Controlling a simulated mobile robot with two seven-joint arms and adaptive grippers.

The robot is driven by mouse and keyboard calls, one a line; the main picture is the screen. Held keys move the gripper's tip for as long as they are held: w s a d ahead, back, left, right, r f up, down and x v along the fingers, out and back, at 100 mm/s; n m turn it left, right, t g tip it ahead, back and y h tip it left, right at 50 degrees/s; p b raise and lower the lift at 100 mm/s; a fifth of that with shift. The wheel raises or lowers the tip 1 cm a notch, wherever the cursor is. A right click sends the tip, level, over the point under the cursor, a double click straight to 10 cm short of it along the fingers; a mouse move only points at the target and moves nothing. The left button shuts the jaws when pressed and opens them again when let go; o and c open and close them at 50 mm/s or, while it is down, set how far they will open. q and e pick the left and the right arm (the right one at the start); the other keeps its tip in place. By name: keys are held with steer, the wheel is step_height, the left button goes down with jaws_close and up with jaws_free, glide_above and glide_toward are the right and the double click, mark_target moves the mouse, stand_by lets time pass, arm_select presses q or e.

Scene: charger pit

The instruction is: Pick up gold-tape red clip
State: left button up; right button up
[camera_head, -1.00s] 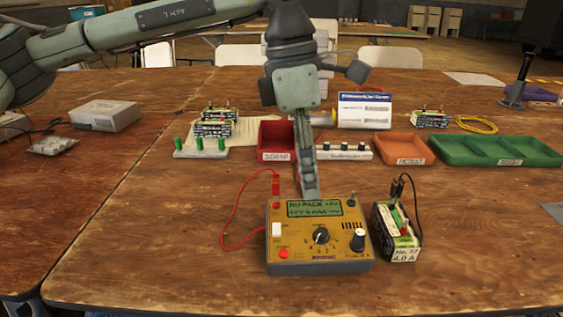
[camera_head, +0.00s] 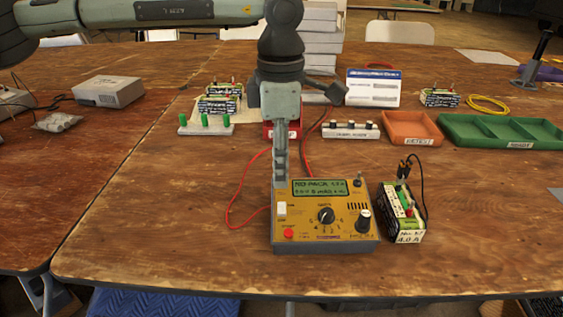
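The yellow charger (camera_head: 325,228) stands at the front middle of the table, its display lit. My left gripper (camera_head: 280,182) points down at the charger's back left corner, where the red clip stood in the earlier view. The gripper is seen edge-on and hides the red clip, so I cannot tell whether its fingers are open or touching it. The clip's red lead (camera_head: 231,200) loops out to the left of the charger. No gold tape can be made out. My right gripper is not in view.
A battery pack (camera_head: 402,212) with dark clips stands right of the charger. Behind are a red bin (camera_head: 268,131), mostly hidden, a white strip with knobs (camera_head: 351,131), an orange tray (camera_head: 411,142) and a green tray (camera_head: 460,127). The front left tabletop is bare.

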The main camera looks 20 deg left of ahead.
arm_select(q)
steer(key=shift+c, duration=1.3)
jaws_close()
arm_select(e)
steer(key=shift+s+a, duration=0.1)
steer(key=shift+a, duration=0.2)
arm_select(q)
steer(key=shift+r, duration=0.15)
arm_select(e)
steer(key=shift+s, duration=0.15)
arm_select(q)
steer(key=shift+r, duration=0.25)
steer(key=r, duration=0.3)
steer(key=shift+s+a+r+b, duration=0.15)
steer(key=shift+s+r+b, duration=0.1)
steer(key=shift+r+b, duration=0.1)
steer(key=s+a+r, duration=0.5)
steer(key=s+r, duration=0.1)
steer(key=s, duration=0.3)
steer(key=shift+s+r+b, duration=0.25)
steer(key=shift+s+b, duration=0.15)
steer(key=shift+b, duration=0.05)
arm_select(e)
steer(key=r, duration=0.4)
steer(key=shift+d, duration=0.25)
